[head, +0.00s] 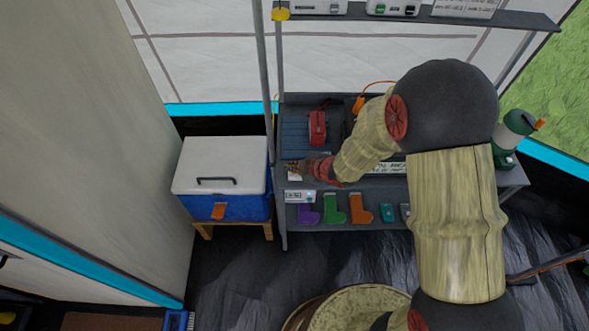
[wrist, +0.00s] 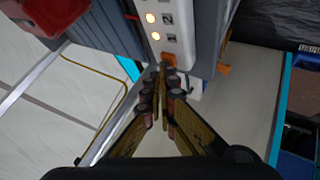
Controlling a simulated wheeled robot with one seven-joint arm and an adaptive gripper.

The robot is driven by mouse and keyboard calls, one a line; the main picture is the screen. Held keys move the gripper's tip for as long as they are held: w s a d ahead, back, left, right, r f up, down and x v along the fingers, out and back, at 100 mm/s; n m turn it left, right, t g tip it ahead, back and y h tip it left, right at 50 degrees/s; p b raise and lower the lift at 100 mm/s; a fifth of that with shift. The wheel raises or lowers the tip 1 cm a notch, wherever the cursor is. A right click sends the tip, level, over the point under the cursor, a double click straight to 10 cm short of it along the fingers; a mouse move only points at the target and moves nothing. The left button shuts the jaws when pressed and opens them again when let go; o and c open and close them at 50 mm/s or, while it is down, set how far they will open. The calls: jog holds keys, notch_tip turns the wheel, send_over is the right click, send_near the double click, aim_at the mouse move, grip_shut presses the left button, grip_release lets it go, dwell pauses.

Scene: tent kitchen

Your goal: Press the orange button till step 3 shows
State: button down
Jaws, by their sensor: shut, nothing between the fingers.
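The white step panel (wrist: 178,45) shows at the top of the wrist view, turned sideways. Two of its lamps glow yellow-white beside dark number-like marks; its upper end is cut off by the frame. The orange button (wrist: 168,59) sits at the panel's near end, partly hidden by my fingertips. My gripper (wrist: 163,80) is shut and empty, with its tips right at the button. I cannot tell whether they touch or press it. In the head view my gripper (head: 294,168) is over the left end of the grey shelf unit.
A red object (head: 317,128) stands on the grey shelf (head: 375,187). Coloured boot shapes, including a green one (head: 334,209), line the shelf's front. A green lantern (head: 510,135) is at the right end.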

jog(key=shift+r, duration=0.1)
jog(key=shift+r+p, duration=0.8)
jog(key=shift+p, duration=0.05)
jog(key=shift+r, duration=0.1)
notch_tip(320, 180, up, 5)
jog(key=p, duration=0.4)
jog(key=shift+p, duration=0.3)
dwell(1.7)
notch_tip(320, 180, up, 4)
jog(key=p, duration=0.6)
jog(key=shift+f, duration=0.3)
